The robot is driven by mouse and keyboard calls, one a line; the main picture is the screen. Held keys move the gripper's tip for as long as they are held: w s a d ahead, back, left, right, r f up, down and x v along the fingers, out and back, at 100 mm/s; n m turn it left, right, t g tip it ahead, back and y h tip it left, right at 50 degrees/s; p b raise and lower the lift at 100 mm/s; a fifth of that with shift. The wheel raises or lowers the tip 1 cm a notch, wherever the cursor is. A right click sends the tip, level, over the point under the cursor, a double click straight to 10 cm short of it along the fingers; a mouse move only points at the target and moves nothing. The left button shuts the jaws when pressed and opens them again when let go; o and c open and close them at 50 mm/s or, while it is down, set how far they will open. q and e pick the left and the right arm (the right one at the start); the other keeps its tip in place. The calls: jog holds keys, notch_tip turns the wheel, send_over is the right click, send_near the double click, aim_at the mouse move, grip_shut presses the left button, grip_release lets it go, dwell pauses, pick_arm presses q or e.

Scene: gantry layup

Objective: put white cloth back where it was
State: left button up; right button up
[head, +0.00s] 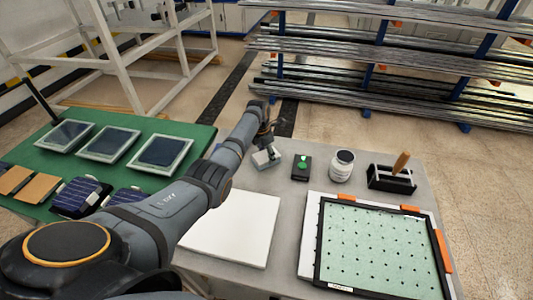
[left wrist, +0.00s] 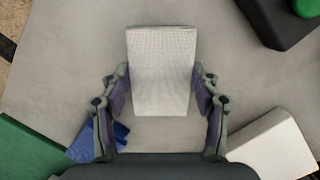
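The white cloth (head: 266,158) is a small folded pale block at the far left of the grey table (head: 300,208). It fills the middle of the left wrist view (left wrist: 162,70). My left gripper (head: 265,142) reaches down over it. In the left wrist view, the gripper's two fingers (left wrist: 161,105) stand on either side of the cloth and appear to press its sides. Whether the cloth's underside touches the table cannot be told. My right gripper is not in view.
A black box with a green button (head: 301,167), a white jar (head: 341,166) and a black holder with a wooden handle (head: 392,178) stand right of the cloth. A white panel (head: 232,227) and a framed green perforated board (head: 378,248) lie nearer. A blue item (left wrist: 97,140) lies close by.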

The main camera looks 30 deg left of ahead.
aim_at(263, 157)
pick_arm(q)
jog(key=o, duration=0.4)
notch_tip(263, 157, up, 12)
jog(key=s, duration=0.1)
jog(key=shift+s+a+p, duration=0.3)
jog(key=shift+a+p, duration=0.05)
jog(key=shift+a, duration=0.1)
